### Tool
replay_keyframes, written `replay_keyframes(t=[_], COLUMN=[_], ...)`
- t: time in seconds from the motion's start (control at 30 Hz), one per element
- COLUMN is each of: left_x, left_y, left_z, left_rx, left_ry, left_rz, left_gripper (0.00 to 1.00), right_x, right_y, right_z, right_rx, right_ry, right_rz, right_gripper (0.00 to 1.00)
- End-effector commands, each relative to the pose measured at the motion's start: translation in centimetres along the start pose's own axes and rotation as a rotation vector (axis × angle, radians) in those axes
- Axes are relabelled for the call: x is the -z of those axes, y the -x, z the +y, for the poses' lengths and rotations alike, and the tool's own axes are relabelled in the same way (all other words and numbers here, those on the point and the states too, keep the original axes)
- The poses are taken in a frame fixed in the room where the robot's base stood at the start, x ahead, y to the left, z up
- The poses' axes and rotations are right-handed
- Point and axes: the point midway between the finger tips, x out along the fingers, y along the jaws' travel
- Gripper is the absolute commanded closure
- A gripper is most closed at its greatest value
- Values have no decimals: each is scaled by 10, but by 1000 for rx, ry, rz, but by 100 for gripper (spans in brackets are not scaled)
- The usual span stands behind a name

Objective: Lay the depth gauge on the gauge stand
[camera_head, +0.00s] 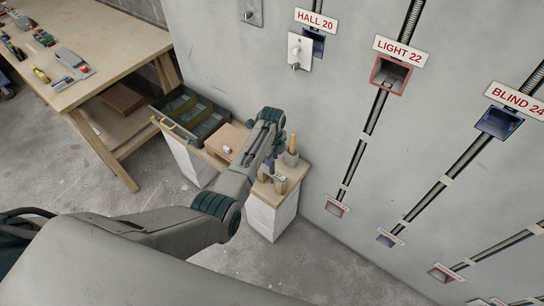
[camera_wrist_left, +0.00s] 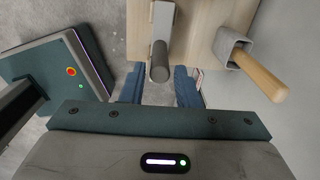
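My left gripper (camera_wrist_left: 160,92) points down over a small wooden bench top (camera_wrist_left: 200,20), its two blue fingers apart. Between them is a grey bar with a dark cylindrical end (camera_wrist_left: 159,68), and gaps show on both sides. I cannot tell whether this is the depth gauge or part of the gauge stand. A wooden handle (camera_wrist_left: 262,78) stands in a grey square holder to the right, apart from the fingers. In the head view the handle (camera_head: 293,144) shows beside my left forearm, and a small grey-tan block (camera_head: 280,184) sits nearer. My right gripper is out of view.
An open drawer tray (camera_head: 190,112) and a wooden box (camera_head: 228,140) stand left of my forearm. A workbench (camera_head: 100,45) with tools is at the upper left. The grey wall (camera_head: 340,130) with labelled boxes and conduits rises close on the right. The floor in front is clear.

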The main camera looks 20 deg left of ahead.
Motion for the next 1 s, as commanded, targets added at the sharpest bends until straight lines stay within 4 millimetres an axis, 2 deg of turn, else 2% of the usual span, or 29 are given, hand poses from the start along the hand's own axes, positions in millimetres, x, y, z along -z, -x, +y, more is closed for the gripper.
replay_keyframes(t=[0.03, 0.07, 0.33, 0.47, 0.57, 0.8, 1.0], left_x=[0, 0, 0, 0, 0, 0, 0], left_y=[0, 0, 0, 7, 21, 70, 99], left_z=[0, 0, 0, 0, -1, -1, 0], left_rx=[0, 0, -1, 1, 3, 4, 2], left_ry=[0, 0, 0, 0, 0, 0, 0], left_rz=[0, 0, 0, 0, -1, -1, 0], left_gripper=[61, 56, 56, 56, 56, 56, 56], right_x=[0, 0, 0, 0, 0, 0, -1], right_y=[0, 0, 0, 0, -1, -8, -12], right_z=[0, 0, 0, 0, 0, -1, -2], right_rx=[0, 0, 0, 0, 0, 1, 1], right_ry=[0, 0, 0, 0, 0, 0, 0], right_rz=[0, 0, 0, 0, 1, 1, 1], right_gripper=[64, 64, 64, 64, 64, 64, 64])
